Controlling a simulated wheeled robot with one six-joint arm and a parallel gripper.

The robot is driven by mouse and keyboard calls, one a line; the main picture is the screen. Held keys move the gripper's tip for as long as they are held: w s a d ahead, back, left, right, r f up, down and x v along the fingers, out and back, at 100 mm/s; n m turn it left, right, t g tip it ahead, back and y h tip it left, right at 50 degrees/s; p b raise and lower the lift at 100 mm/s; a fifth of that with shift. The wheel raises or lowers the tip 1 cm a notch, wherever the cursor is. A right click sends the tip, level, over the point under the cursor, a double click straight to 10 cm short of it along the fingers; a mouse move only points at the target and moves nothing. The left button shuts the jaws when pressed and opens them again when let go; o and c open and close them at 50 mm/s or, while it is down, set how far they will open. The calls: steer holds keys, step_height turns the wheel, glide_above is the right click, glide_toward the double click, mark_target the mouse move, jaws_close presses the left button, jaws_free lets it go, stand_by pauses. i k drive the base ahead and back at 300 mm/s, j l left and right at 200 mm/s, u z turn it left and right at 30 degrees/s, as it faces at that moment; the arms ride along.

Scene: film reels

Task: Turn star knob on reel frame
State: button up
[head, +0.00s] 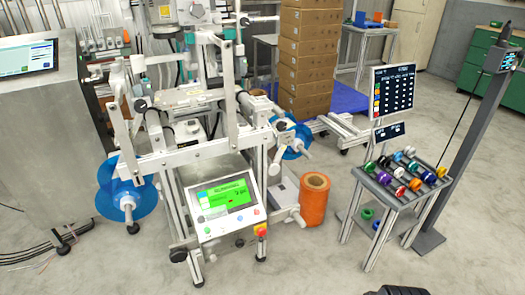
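The reel frame (185,158) is a pale metal machine stand left of the middle. A blue reel (127,200) sits at its left side and another blue reel (293,138) at its right side. Small dark knobs and rollers show on the frame, but they are too small to tell which one is the star knob. My gripper cannot be made out in this view. A dark shape is cut off at the bottom edge, and I cannot tell what it is.
A tilted control panel (222,203) with a green screen fronts the frame. An orange roll (314,199) stands on the floor beside it. A small table (375,201) with several coloured spools is at right, near a grey post (470,135). The floor at front centre is clear.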

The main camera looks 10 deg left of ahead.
mark_target(281, 126)
steer(key=i+u, duration=0.3)
steer(key=i, duration=0.15)
steer(key=i+u, duration=0.3)
steer(key=i, duration=0.2)
